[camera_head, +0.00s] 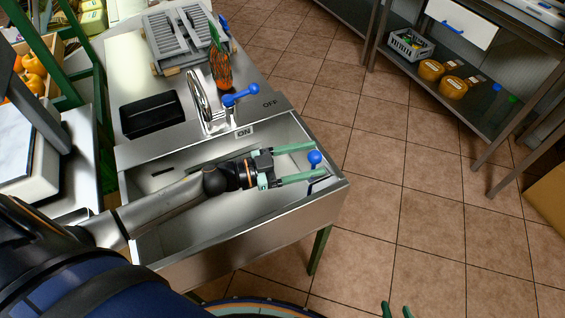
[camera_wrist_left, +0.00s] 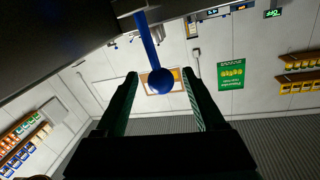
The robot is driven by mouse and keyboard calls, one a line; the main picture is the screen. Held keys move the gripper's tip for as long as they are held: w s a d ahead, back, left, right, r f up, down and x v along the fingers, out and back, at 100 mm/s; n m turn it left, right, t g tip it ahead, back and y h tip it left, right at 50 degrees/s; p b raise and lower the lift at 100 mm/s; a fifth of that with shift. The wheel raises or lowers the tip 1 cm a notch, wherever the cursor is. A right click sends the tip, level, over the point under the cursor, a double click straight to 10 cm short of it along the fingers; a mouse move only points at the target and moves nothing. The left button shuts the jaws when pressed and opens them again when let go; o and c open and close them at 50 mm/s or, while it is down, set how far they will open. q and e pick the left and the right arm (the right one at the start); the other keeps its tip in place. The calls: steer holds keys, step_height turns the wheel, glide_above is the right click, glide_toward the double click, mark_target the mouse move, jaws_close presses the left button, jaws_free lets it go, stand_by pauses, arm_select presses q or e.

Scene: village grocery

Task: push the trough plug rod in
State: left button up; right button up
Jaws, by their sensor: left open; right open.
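The trough plug rod ends in a blue ball knob (camera_head: 315,157), which stands at the right end of the steel trough (camera_head: 205,211). In the left wrist view the knob (camera_wrist_left: 161,80) and its blue rod (camera_wrist_left: 148,38) show near the fingertips. My left gripper (camera_head: 319,160) is open, reaching over the trough from the left. Its two green fingers lie on either side of the knob in the picture; I cannot tell whether they touch it. The plug itself is not visible. Only the green fingertips of my right gripper (camera_head: 397,310) show at the bottom edge, apart and empty.
A tap with a blue lever (camera_head: 240,95) and an ON label stands behind the trough. Tiled floor (camera_head: 400,190) to the right is clear.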

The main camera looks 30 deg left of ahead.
arm_select(q)
steer(key=v, duration=0.8)
steer(key=shift+c, duration=0.2)
stand_by(1.4)
